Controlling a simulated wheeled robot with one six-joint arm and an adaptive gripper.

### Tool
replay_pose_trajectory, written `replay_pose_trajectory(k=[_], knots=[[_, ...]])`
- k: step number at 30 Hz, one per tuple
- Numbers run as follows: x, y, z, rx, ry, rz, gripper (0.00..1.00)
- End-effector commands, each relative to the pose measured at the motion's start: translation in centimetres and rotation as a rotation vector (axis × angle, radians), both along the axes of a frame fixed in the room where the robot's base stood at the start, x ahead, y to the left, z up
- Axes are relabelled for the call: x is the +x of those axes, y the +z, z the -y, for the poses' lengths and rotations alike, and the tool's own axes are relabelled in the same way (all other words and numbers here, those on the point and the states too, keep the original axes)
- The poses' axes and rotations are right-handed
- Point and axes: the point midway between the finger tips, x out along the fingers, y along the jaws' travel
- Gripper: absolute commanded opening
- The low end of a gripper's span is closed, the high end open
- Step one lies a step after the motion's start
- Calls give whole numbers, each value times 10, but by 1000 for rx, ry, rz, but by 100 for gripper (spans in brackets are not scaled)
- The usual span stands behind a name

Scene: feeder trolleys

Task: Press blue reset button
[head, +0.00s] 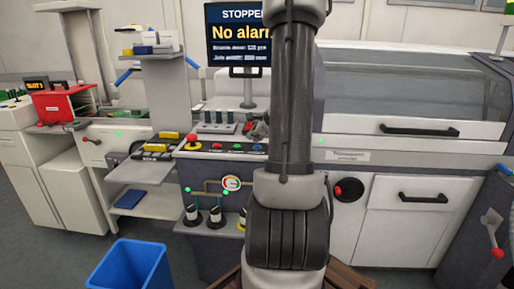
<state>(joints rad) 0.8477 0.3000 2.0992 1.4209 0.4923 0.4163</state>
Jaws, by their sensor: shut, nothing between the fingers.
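The control panel (225,154) is at the middle of the head view, with a row of small coloured buttons along its top. The blue button (258,147) is at the right end of the visible row, close to the edge of my arm. A green button (237,146) and a red button (216,146) are to its left. My gripper (257,130) appears as a small dark shape just above the blue button, partly hidden behind my arm. It is shut and empty. I cannot tell whether it touches the panel.
A red mushroom button (191,138) is at the panel's left end. A screen (238,35) above reads "STOPPED" and "No alarm". Below are a gauge (231,183) and several black knobs. A blue bin (130,268) stands at the front left. A red knob (338,190) is on the right.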

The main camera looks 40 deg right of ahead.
Motion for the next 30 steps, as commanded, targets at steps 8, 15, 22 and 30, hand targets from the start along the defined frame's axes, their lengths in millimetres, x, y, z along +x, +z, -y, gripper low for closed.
replay_pose_trajectory(k=[8, 15, 22, 30], knots=[[1, 24, 0, -3, 3, 2, 0], [1, 45, 0, -2, 2, 1, 0], [0, 50, 0, 0, 0, 0, 0], [0, 50, 0, 0, 0, 0, 0]])
